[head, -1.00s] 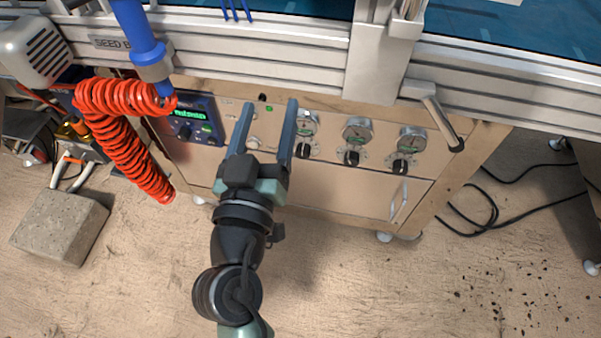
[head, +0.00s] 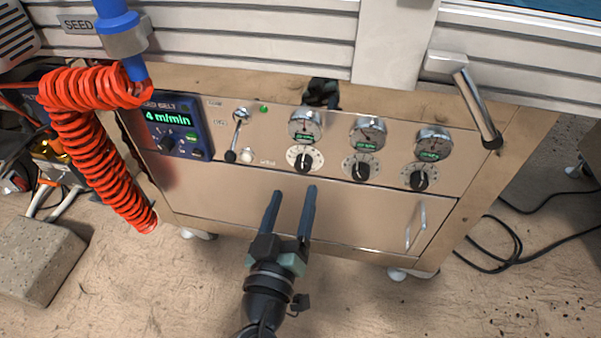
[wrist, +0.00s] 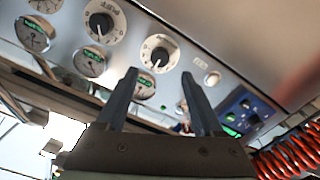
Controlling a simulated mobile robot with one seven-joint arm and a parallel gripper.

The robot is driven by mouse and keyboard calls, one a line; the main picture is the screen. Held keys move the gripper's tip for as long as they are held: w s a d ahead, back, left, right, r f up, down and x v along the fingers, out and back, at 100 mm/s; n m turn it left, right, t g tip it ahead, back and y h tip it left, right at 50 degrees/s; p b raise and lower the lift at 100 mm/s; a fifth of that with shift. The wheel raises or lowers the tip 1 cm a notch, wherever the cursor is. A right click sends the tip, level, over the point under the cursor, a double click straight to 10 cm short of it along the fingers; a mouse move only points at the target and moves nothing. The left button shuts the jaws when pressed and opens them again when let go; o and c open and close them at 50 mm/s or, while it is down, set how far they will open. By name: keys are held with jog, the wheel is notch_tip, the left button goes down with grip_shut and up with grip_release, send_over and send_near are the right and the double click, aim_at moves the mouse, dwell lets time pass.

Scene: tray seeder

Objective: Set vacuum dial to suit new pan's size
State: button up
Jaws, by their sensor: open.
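Three round dials with black knobs sit in a row on the steel front panel: a left dial (head: 303,160), a middle dial (head: 361,170) and a right dial (head: 418,179). Each has a round gauge above it. Their labels are too small to read in the head view, so I cannot tell which is the vacuum dial. My gripper (head: 294,190) is open and empty, in front of the panel just below the left dial. In the wrist view, my gripper (wrist: 158,73) has its fingertips near the left dial (wrist: 160,53), apart from it. No pan is clearly visible.
A blue control box (head: 172,130) reading "4 m/min", a lever (head: 238,135) and a white button (head: 247,155) are left of the dials. A red coiled hose (head: 95,140) hangs further left. A handle (head: 470,100) juts out at upper right. The lower panel is flat with a pull handle (head: 415,225).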

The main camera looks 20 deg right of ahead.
aim_at(302, 168)
jog(key=b+x, duration=0.1)
jog(key=x, duration=0.5)
jog(key=shift+w+d, duration=0.3)
grip_shut()
